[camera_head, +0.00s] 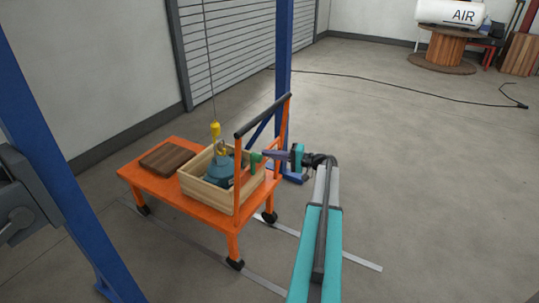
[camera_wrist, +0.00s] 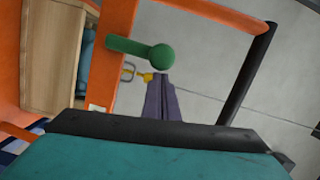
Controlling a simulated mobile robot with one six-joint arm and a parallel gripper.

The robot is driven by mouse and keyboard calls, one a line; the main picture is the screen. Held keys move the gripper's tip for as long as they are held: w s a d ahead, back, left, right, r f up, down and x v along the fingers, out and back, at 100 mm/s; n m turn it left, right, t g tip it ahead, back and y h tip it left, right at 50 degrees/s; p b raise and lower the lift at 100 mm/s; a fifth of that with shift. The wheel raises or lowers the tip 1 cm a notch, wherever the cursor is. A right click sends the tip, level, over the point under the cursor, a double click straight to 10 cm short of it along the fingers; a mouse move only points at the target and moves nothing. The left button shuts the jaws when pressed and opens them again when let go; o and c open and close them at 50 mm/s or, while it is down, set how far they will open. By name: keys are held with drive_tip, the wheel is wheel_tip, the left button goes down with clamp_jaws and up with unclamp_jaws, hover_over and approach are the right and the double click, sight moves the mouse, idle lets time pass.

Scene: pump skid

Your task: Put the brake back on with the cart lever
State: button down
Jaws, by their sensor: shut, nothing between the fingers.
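The orange cart (camera_head: 190,199) stands on the floor with a black push bar (camera_head: 263,114) between its uprights.
A wooden crate (camera_head: 209,201) on the cart holds a teal pump (camera_head: 222,166), with a yellow hook (camera_head: 215,131) on a cable above it. A brown board (camera_head: 169,155) lies beside the crate. A blue post (camera_head: 284,75) stands behind the cart.

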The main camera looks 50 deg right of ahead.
sight(261, 157)
drive_tip(key=shift+a+b, duration=0.15)
drive_tip(key=shift+b, duration=0.25)
drive_tip(key=a+n+b, duration=0.1)
drive_tip(key=b, duration=0.2)
drive_tip(key=s+a+n+b, duration=0.1)
drive_tip(key=a+n+b, duration=0.1)
drive_tip(key=b, duration=0.1)
drive_tip(key=shift+a+r, duration=0.1)
drive_tip(key=shift+r, duration=0.05)
drive_tip(key=s+a+f+n+h+b, duration=0.2)
drive_tip(key=a+n+b, duration=0.6)
drive_tip(key=b, duration=0.9)
drive_tip(key=shift+f+g+h, duration=0.4)
drive_tip(key=shift+f, duration=0.25)
drive_tip(key=shift+a+f, duration=0.1)
drive_tip(key=shift+a, duration=0.05)
